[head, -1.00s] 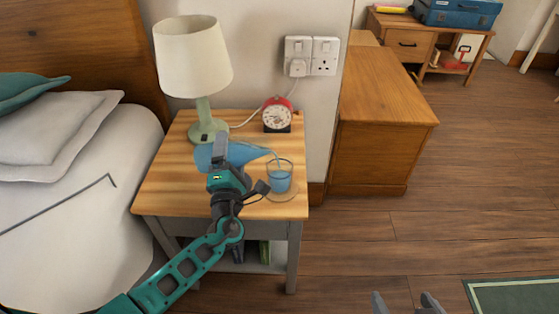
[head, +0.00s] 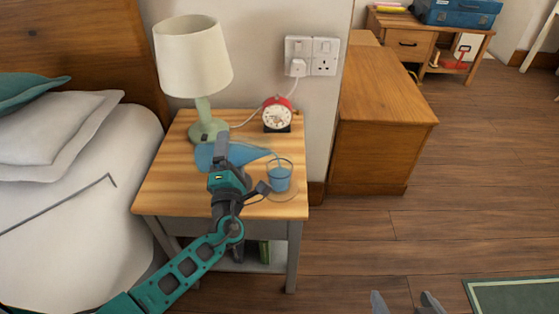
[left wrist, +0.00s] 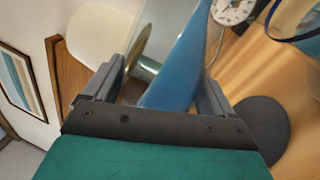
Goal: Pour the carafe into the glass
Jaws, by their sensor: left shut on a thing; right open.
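In the left wrist view the carafe (left wrist: 178,72) lies between the fingers. The glass (head: 279,177) stands upright on a clear round coaster or saucer at the nightstand's front right, with blue liquid inside. Its rim also shows in the left wrist view (left wrist: 291,22). My right gripper (head: 405,302) is open and empty at the bottom edge.
The wooden nightstand (head: 170,190) also holds a lamp (head: 203,118) and a red alarm clock (head: 277,115) behind the carafe. A bed (head: 70,235) is at the left and a wooden chest (head: 375,130) at the right. The floor at right is mostly clear.

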